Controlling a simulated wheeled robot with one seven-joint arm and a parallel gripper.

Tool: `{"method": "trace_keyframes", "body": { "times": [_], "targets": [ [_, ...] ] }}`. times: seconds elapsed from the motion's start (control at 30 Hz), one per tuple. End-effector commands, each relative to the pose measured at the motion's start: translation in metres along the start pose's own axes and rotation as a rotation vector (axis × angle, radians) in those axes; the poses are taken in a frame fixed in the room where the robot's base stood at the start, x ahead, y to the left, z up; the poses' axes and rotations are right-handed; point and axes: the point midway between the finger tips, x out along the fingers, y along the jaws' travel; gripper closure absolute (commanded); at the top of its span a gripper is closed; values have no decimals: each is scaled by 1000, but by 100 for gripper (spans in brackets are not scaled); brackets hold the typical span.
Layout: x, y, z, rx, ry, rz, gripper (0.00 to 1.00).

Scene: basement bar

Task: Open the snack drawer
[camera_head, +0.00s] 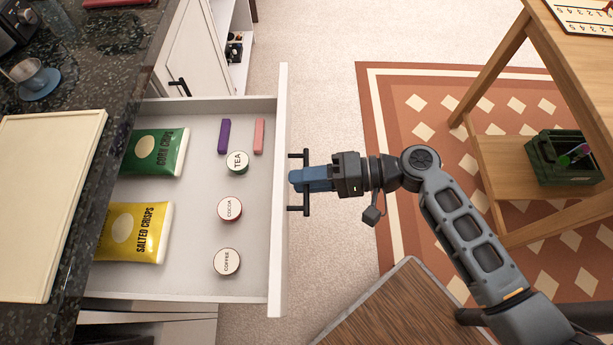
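The snack drawer (279,210) is pulled out from under the dark counter, with its inside in view. It holds a green corn crisps bag (167,152), a yellow salted crisps bag (150,232), tins marked tea (237,162), cocoa (229,209) and coffee (227,262), and a purple bar (224,136) and a pink bar (259,136). My gripper (297,180) is at the black bar handle (305,205) on the drawer front, its blue fingers overlapping the bar. From above I cannot tell whether the fingers are clamped on it.
A wooden table (505,70) with a green crate (566,158) stands at the right. A wooden-topped piece (405,310) is at the bottom. Carpet beyond the drawer is clear.

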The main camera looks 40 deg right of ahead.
Motion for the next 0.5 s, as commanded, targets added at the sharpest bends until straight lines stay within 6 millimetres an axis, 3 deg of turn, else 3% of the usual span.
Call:
{"method": "trace_keyframes", "body": {
  "times": [0.17,0.5],
  "targets": [
    [-9,1,0,1,2,0,69],
    [-62,1,0,1,2,1,69]
  ]
}}
